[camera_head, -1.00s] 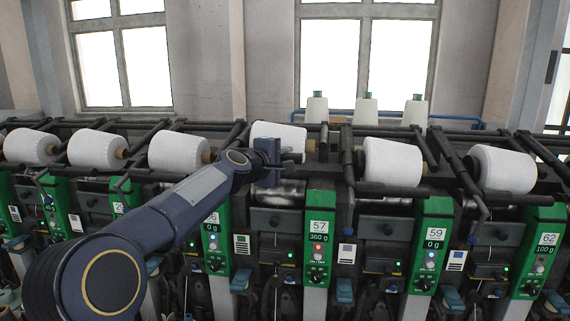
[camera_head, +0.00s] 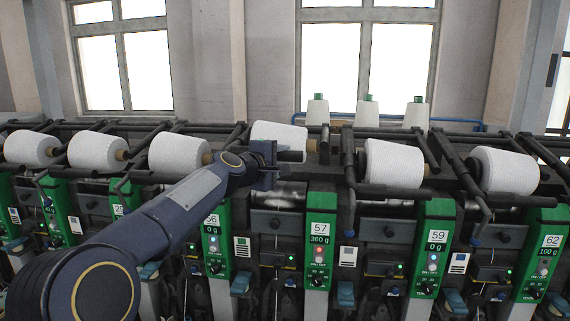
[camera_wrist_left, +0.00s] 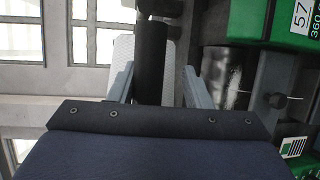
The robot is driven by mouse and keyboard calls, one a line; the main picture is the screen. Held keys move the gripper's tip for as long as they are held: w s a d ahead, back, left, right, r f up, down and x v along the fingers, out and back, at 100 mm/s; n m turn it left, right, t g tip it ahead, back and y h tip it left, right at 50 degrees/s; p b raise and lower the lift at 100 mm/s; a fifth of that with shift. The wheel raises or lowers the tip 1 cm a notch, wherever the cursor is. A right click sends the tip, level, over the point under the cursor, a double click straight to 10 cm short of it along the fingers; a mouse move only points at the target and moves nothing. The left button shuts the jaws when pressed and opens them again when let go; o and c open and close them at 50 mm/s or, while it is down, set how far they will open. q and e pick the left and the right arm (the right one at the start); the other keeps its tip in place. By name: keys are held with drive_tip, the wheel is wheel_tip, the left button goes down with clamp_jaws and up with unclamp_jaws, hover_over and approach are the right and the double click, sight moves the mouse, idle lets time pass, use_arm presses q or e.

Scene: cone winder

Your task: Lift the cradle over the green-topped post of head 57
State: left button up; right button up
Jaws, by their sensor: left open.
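The green-topped post of head 57 (camera_head: 320,230) stands right of centre, with a red light on its panel; its green top also shows at the upper right of the left wrist view (camera_wrist_left: 278,22). Behind it a white yarn cone (camera_head: 276,134) sits in the cradle. My left gripper (camera_head: 284,163) is in front of this cone, left of the post. In the left wrist view its two grey fingers (camera_wrist_left: 158,88) are apart, with a dark cradle bar (camera_wrist_left: 150,75) between them. Contact with the bar cannot be told. My right gripper is not in view.
Neighbouring heads with white cones (camera_head: 393,164) and dark cradle arms (camera_head: 348,160) stand close on both sides. Several green panels, such as that of head 59 (camera_head: 433,245), line the front. Spare cones (camera_head: 366,112) stand on top behind.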

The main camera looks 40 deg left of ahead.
use_arm(q)
drive_tip(key=s+b, duration=0.2)
drive_tip(key=s, duration=0.4)
drive_tip(key=shift+d+r, duration=0.4)
idle(0.8)
